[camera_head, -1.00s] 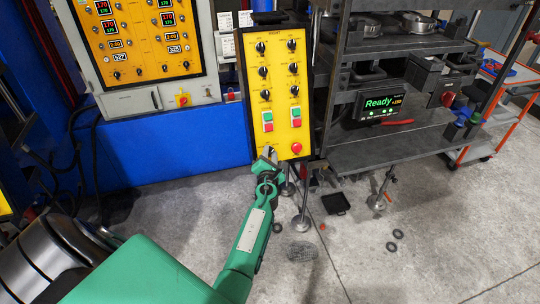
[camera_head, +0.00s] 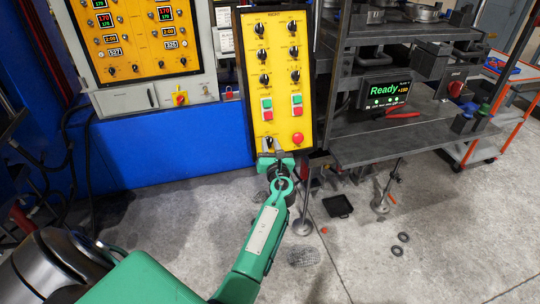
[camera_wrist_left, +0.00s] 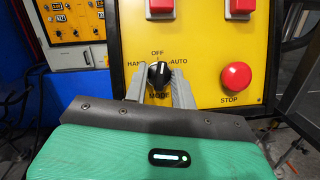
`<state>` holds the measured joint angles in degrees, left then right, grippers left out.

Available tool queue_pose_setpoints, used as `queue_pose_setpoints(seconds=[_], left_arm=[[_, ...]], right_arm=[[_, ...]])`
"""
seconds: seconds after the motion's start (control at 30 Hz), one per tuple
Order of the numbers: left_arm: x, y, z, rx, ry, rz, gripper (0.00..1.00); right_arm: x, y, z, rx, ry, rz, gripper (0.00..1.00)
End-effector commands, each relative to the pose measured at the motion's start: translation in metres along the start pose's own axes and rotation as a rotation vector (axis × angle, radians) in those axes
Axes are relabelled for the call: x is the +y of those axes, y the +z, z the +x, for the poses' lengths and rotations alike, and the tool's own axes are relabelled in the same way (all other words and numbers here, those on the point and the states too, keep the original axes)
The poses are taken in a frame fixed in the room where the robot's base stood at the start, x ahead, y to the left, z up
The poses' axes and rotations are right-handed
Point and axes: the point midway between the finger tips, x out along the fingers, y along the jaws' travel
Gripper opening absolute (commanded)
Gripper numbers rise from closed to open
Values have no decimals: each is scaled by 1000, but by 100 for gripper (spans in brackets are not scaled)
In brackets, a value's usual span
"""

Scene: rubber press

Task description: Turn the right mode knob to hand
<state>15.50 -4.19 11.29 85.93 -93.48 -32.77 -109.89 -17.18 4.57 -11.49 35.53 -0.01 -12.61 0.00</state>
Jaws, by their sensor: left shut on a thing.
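The black mode knob (camera_wrist_left: 158,73) is low on the yellow control panel (camera_head: 279,60). It shows small in the head view (camera_head: 268,143). In the left wrist view it has the labels HAND on its left, OFF above and AUTO on its right. Its white mark points roughly up toward OFF. My left gripper (camera_wrist_left: 158,84) has its two grey fingers on either side of the knob and is shut on it; it also shows in the head view (camera_head: 270,150). The fingers partly hide the HAND label. My right gripper is not in view.
A red STOP button (camera_wrist_left: 236,76) sits just right of the knob. Green and red push buttons (camera_head: 267,108) are above. A dark press with a shelf (camera_head: 400,135) stands right of the panel, and a blue wall (camera_head: 160,155) is to the left.

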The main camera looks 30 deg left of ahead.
Motion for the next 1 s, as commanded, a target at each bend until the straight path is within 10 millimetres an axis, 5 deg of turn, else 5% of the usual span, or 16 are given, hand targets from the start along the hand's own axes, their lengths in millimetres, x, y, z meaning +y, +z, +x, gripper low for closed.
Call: queue_pose_setpoints(seconds=[0.07,0.2,0.6,1.0], left_arm=[[-3,-6,-1,-1,34,-68,3],[-4,-6,-1,-1,94,-186,3],[-6,-2,0,0,268,-522,3],[-7,1,1,1,405,-787,3]], right_arm=[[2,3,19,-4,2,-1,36],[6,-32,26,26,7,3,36],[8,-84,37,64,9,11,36],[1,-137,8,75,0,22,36]])
